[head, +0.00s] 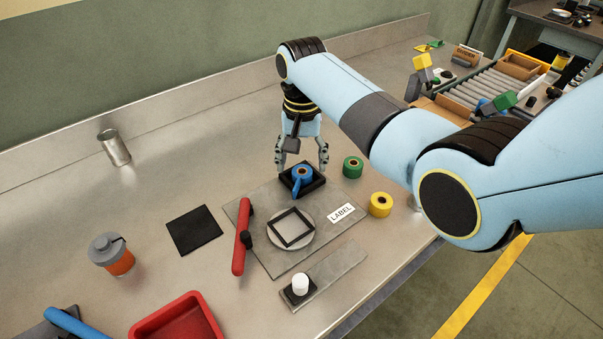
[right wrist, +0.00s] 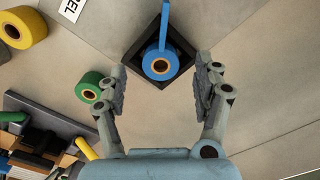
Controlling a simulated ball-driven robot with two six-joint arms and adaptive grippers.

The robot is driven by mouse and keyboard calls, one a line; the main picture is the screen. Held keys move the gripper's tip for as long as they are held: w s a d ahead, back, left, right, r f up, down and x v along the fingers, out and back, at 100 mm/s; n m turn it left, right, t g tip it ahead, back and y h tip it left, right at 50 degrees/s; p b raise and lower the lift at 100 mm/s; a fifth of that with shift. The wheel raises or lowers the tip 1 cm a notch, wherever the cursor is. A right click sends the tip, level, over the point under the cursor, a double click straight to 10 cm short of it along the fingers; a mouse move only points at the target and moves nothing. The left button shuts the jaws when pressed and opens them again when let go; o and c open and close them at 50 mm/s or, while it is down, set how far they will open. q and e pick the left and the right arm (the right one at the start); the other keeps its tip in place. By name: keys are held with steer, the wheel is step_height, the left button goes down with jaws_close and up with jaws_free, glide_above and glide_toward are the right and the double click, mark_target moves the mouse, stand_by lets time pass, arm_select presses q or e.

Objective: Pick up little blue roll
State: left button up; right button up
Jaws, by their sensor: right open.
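The little blue roll (head: 302,175) sits in a black square holder (head: 316,184) on the metal bench, with a strip of blue tape hanging from it toward the grey plate. My right gripper (head: 302,168) is open above the roll, its two fingers pointing down on either side of it. In the right wrist view, the blue roll (right wrist: 160,65) lies just beyond and between the open fingertips (right wrist: 160,75), and nothing is held. Whether the fingers are level with the roll is hard to tell. My left gripper is not in view.
A green roll (head: 353,167) and a yellow roll (head: 380,205) stand to the right of the holder. A grey plate (head: 270,255) with a red-handled bar (head: 242,240) lies in front. A black mat (head: 194,230), orange jar (head: 112,255) and red tray (head: 140,333) are left.

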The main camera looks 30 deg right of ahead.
mark_target(302, 173)
steer(key=shift+f, duration=1.55)
steer(key=shift+c, duration=0.7)
steer(key=c, duration=0.4)
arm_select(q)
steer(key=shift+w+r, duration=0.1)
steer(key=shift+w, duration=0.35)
arm_select(e)
steer(key=c, duration=0.7)
steer(key=shift+r, duration=0.1)
